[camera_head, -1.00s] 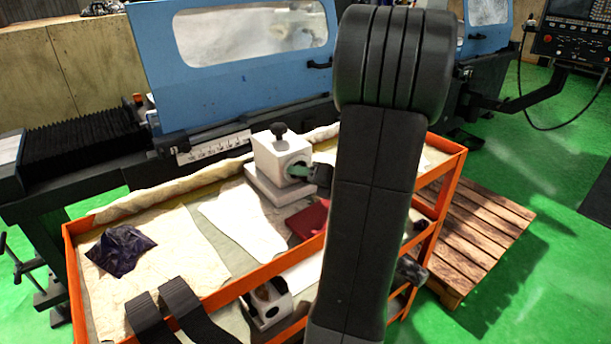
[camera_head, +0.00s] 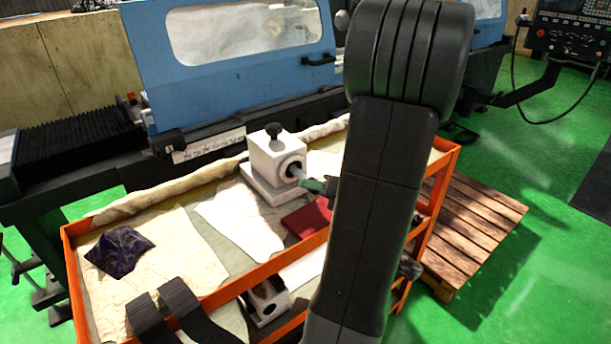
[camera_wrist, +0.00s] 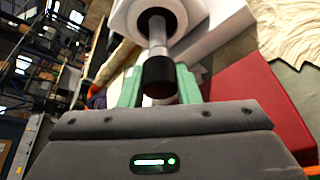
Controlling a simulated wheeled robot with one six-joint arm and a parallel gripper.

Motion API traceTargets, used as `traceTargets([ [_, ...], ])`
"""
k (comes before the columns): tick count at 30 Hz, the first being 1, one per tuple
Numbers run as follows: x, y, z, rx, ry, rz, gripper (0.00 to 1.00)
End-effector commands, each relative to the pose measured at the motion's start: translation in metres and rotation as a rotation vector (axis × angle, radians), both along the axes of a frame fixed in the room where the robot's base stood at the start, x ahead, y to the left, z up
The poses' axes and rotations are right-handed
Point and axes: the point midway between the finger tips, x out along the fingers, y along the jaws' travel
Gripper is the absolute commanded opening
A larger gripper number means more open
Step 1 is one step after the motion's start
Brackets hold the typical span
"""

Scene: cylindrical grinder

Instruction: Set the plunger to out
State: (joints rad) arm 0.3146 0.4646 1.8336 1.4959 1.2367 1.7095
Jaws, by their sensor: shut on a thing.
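The white block (camera_head: 268,160) with a round bore in its face stands on the cart's top. The plunger (camera_wrist: 157,36) is a grey rod with a black end cap (camera_wrist: 158,76), sticking out of the bore in the wrist view. My gripper (camera_wrist: 158,88) has green fingers on both sides of the black cap and is shut on it. In the head view, a green finger of my gripper (camera_head: 315,185) shows a little apart from the block's face. My dark arm hides the rest of the gripper there.
The orange cart (camera_head: 70,262) also bears a red book-like object (camera_head: 306,218), a dark cloth (camera_head: 120,250) and pale sheets. A second bored block (camera_head: 265,303) sits lower down. The blue grinder (camera_head: 230,85) stands behind; a wooden pallet (camera_head: 475,230) lies at right.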

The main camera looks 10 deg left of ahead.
Motion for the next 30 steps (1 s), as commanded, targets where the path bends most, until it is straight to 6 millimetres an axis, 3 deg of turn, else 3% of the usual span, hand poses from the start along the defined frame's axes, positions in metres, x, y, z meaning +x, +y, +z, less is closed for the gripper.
traceTargets([
  [10, -0.004, -0.003, -0.001, -0.001, 0.002, 0.000, 0.00],
  [11, -0.004, -0.003, -0.001, -0.001, 0.002, 0.000, 0.32],
  [14, -0.004, -0.003, -0.001, -0.001, 0.002, 0.000, 0.51],
  [24, -0.005, -0.005, 0.000, 0.000, 0.000, 0.000, 0.52],
  [30, -0.014, -0.024, 0.006, -0.001, -0.002, -0.004, 0.52],
])
